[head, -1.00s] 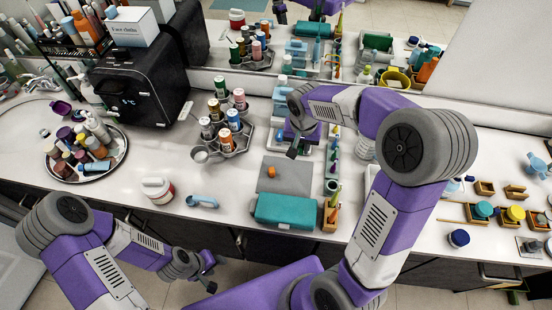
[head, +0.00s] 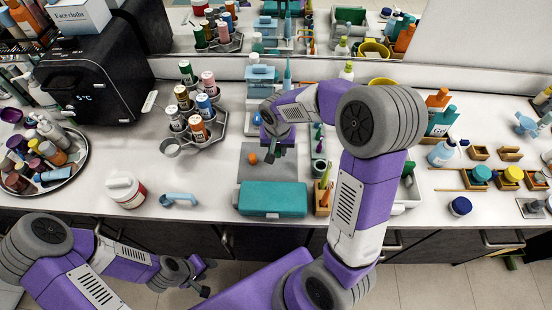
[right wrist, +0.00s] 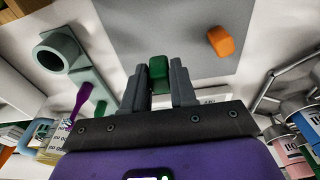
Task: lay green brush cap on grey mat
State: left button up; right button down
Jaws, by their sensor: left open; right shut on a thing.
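The grey mat (head: 284,174) lies flat on the counter behind the teal case. An orange block-like piece (head: 252,158) rests on it and also shows in the right wrist view (right wrist: 221,41). My right gripper (head: 272,156) is over the mat, to the right of the orange piece. In the right wrist view its fingers (right wrist: 158,82) are shut on the green brush cap (right wrist: 158,67), with the mat behind. I cannot tell how high the cap is above the mat. My left gripper (head: 205,277) is open and empty, in front of the counter.
The teal case (head: 272,199) borders the mat's front. A bottle rack (head: 200,130) stands to its left, and a green-grey holder (right wrist: 60,55) to its right. A blue handled item (head: 178,199) and white jar (head: 126,190) stand front left.

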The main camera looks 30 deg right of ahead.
aim_at(278, 152)
jog(key=shift+f+b, duration=0.4)
jog(key=shift+f, duration=1.7)
jog(key=shift+f, duration=0.2)
jog(key=c, duration=0.9)
grip_release()
jog(key=shift+r, duration=0.1)
jog(key=shift+r, duration=0.1)
jog(key=shift+r, duration=0.3)
notch_tip(278, 152, up, 11)
jog(key=s+p, duration=0.1)
jog(key=p, duration=0.1)
jog(key=shift+s+a+r+p, duration=0.2)
jog(key=shift+a+p, duration=0.1)
jog(key=shift+a, duration=0.1)
